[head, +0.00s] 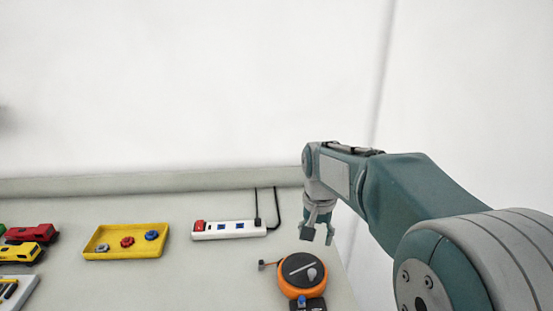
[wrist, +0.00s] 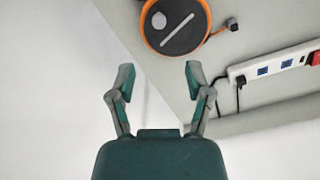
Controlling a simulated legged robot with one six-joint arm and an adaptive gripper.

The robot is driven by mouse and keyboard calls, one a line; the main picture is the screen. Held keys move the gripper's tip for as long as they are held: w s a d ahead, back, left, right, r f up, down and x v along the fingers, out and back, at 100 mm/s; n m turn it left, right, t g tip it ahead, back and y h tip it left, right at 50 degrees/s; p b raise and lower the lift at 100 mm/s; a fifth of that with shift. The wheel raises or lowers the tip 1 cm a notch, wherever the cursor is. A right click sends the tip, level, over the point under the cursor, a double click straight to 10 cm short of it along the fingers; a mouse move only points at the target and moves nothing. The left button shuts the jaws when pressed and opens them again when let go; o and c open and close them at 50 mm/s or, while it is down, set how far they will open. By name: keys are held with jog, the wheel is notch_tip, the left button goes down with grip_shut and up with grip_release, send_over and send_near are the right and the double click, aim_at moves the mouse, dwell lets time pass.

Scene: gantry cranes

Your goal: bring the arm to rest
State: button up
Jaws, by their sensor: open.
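My gripper (head: 317,232) hangs from my teal and grey arm over the right part of the table, pointing down. In the wrist view my gripper (wrist: 157,80) has its two fingers spread apart with nothing between them. An orange and black round device (head: 301,273) sits on the table below and in front of the gripper in the head view. In the wrist view the round device (wrist: 174,25) lies beyond the fingertips, apart from them.
The table (head: 200,275) holds a white power strip (head: 229,229) with black cords, a yellow tray (head: 95,252) with small coloured knobs, and red (head: 31,233) and yellow (head: 20,252) toy vehicles at the left. A pale wall (head: 180,90) stands behind. The table's right edge is close to the gripper.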

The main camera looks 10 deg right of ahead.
jog(key=s+r+n+t, duration=0.1)
jog(key=s+n+t, duration=0.1)
jog(key=s, duration=0.8)
jog(key=s+d+r+n+t, duration=0.1)
jog(key=s+r+n+t, duration=0.1)
jog(key=s, duration=0.9)
jog(key=shift+d+r+t, duration=0.15)
jog(key=shift+d+t, duration=0.15)
jog(key=shift+t, duration=0.5)
jog(key=shift+c, duration=0.3)
